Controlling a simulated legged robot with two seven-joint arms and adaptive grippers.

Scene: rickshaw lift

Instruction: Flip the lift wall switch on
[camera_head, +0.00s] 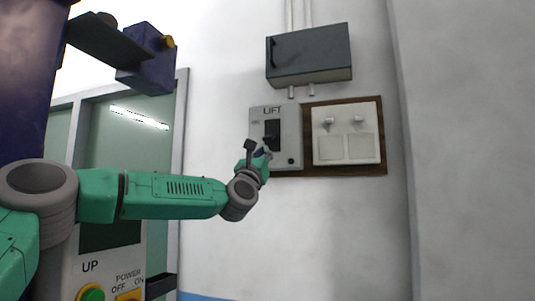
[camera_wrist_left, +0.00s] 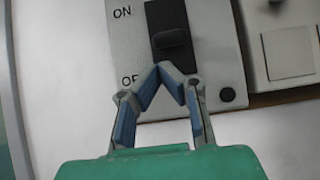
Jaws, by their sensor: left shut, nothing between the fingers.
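The lift wall switch is a grey plate (camera_head: 288,122) marked LIFT on the wall, with a dark rocker (camera_head: 272,132). In the left wrist view the plate (camera_wrist_left: 214,48) shows ON at the top and OFF lower down, and the dark rocker (camera_wrist_left: 170,38) sits between them. My left gripper (camera_head: 264,152) is at the lower part of the switch in the head view. In the left wrist view its fingertips (camera_wrist_left: 166,68) meet just below the rocker's raised part, with nothing between them. I cannot tell whether they touch the rocker. My right gripper is not in view.
A white switch panel (camera_head: 347,146) on a brown board is right of the lift switch. A dark grey box (camera_head: 310,54) with pipes hangs above. A control panel (camera_head: 105,270) marked UP and POWER stands lower left.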

